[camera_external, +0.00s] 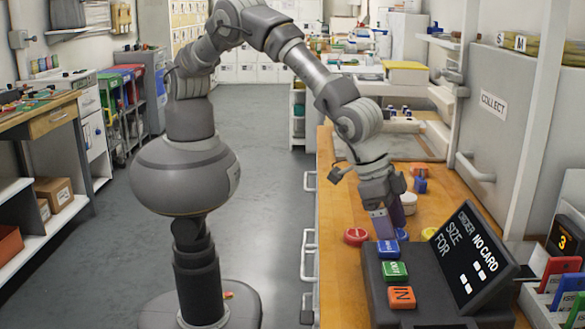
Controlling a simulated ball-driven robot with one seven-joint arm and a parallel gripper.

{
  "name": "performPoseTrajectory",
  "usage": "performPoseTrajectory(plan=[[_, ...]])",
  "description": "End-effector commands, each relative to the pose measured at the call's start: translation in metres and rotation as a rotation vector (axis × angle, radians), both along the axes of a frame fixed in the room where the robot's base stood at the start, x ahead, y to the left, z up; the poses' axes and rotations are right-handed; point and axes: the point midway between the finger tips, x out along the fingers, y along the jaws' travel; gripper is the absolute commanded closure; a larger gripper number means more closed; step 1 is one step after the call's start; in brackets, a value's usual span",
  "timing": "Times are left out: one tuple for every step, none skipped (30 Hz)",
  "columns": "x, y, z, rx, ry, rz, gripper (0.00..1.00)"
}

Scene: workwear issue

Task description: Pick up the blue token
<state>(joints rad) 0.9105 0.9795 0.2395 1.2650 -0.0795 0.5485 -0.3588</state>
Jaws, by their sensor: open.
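A blue round token (402,235) lies on the wooden counter, just behind the dark order terminal. My gripper (386,222) is open and points down close above the counter, slightly left of the blue token. Its fingers look narrow from here, and a purple upright shape beside them is hard to separate from them. I see nothing held between the fingers. The small gap between the gripper and the blue token is hard to judge.
The order terminal (480,262) stands in front, with blue (388,248), green (396,271) and orange (402,297) keys. A white round object (408,203) and a small blue block (420,185) stand behind the gripper. The counter (341,285) is clear at its left front.

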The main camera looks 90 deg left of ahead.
Motion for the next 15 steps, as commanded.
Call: performPoseTrajectory(plan=[[-0.0001, 0.0001, 0.0005, 0.0, 0.0, 0.0, 0.19], [-0.0001, 0.0001, 0.0005, 0.0, 0.0, 0.0, 0.21], [-0.0001, 0.0002, 0.0006, 0.0, 0.0, 0.0, 0.31], [-0.0001, 0.0003, 0.0007, 0.0, 0.0, 0.0, 0.38], [-0.0001, 0.0003, 0.0007, 0.0, 0.0, 0.0, 0.44], [-0.0001, 0.0003, 0.0007, 0.0, 0.0, 0.0, 0.54], [-0.0001, 0.0003, 0.0008, 0.0, 0.0, 0.0, 0.61], [-0.0001, 0.0003, 0.0008, 0.0, 0.0, 0.0, 0.67], [-0.0001, 0.0003, 0.0008, 0.0, 0.0, 0.0, 0.77], [-0.0002, 0.0003, 0.0009, 0.0, 0.0, 0.0, 0.78], [-0.0002, 0.0002, 0.0009, 0.0, 0.0, 0.0, 0.79], [-0.0002, 0.0003, 0.0009, 0.0, 0.0, 0.0, 0.79], [-0.0001, 0.0002, 0.001, 0.0, 0.0, 0.0, 0.79], [-0.0001, 0.0003, 0.001, 0.0, 0.0, 0.0, 0.79], [-0.0001, 0.0002, 0.001, 0.0, 0.0, 0.0, 0.79]])
